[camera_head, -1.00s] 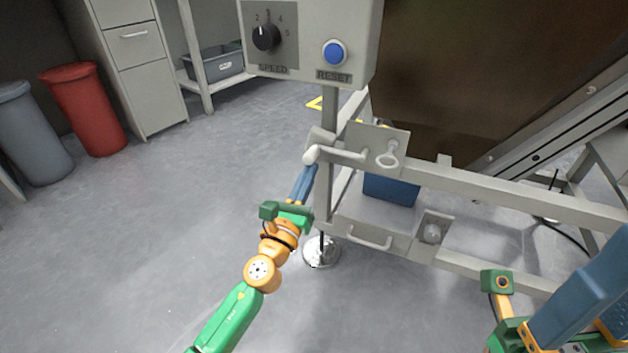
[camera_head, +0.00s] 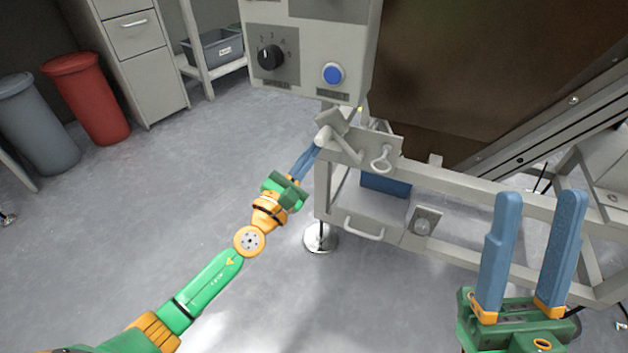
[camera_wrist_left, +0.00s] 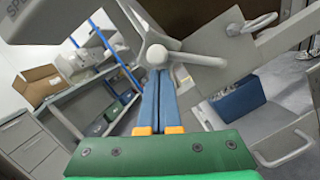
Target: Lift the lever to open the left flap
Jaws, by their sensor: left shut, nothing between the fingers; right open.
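The lever (camera_head: 342,147) is a pale grey bar with a rounded knob at its left end, mounted on the grey frame below the control box. It slants up to the left, knob end higher. In the left wrist view the knob (camera_wrist_left: 156,54) sits just beyond my fingertips. My left gripper (camera_head: 317,149) is shut and empty, its blue fingertips right under the knob, touching or very close. A small tilted grey plate (camera_head: 332,119) stands behind the knob; I cannot tell whether it is the left flap. My right gripper (camera_head: 536,200) is open and empty, fingers pointing up.
The control box (camera_head: 305,75) with dial and blue button hangs above the lever. A ring handle (camera_head: 381,160) is to the lever's right. A frame rail (camera_head: 470,190) runs right behind my right gripper. Red (camera_head: 88,98) and grey (camera_head: 35,125) bins stand far left.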

